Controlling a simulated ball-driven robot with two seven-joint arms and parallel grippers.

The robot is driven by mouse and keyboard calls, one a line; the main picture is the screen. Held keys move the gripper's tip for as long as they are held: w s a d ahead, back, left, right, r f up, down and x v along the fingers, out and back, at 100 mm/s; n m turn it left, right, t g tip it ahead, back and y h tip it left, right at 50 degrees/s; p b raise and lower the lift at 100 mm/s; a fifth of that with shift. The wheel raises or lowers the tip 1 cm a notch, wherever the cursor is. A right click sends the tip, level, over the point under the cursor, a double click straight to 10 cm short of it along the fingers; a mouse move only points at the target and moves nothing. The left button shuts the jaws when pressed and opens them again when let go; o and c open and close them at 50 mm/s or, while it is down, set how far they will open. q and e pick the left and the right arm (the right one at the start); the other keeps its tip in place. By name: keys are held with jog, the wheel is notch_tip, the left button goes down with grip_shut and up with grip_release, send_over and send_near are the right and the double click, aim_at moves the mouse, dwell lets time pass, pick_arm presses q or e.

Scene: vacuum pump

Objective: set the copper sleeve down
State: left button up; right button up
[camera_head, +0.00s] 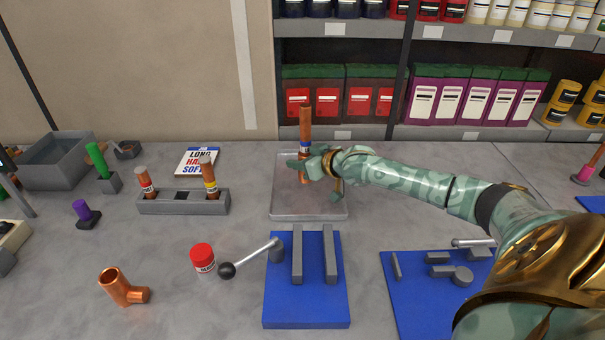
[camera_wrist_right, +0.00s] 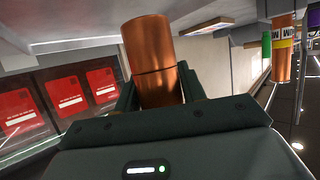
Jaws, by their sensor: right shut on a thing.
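The copper sleeve (camera_head: 306,124) is an upright copper-coloured tube with a blue and white band partway down. My right gripper (camera_head: 304,164) is shut on it, with part of the sleeve showing above the fingers and its lower end just below them. It is over the grey tray (camera_head: 310,211); I cannot tell whether its lower end touches the tray. In the right wrist view, the sleeve (camera_wrist_right: 151,55) stands between the two dark fingers (camera_wrist_right: 160,92), its lower part hidden. My left gripper is not in view.
A grey rack (camera_head: 183,206) at left holds two similar banded tubes. A blue fixture (camera_head: 307,307) with grey bars and a ball-ended lever (camera_head: 250,258) is in front of the tray. A red-lidded jar (camera_head: 203,257) and copper tee (camera_head: 120,289) stand front left. Shelves are behind.

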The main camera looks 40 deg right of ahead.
jog(key=f, duration=0.1)
jog(key=f+b, duration=0.1)
jog(key=f, duration=0.1)
jog(key=shift+d+f, duration=0.25)
jog(key=shift+f, duration=0.15)
jog(key=shift+r, duration=0.15)
jog(key=o, duration=1.1)
jog(key=shift+c, duration=0.2)
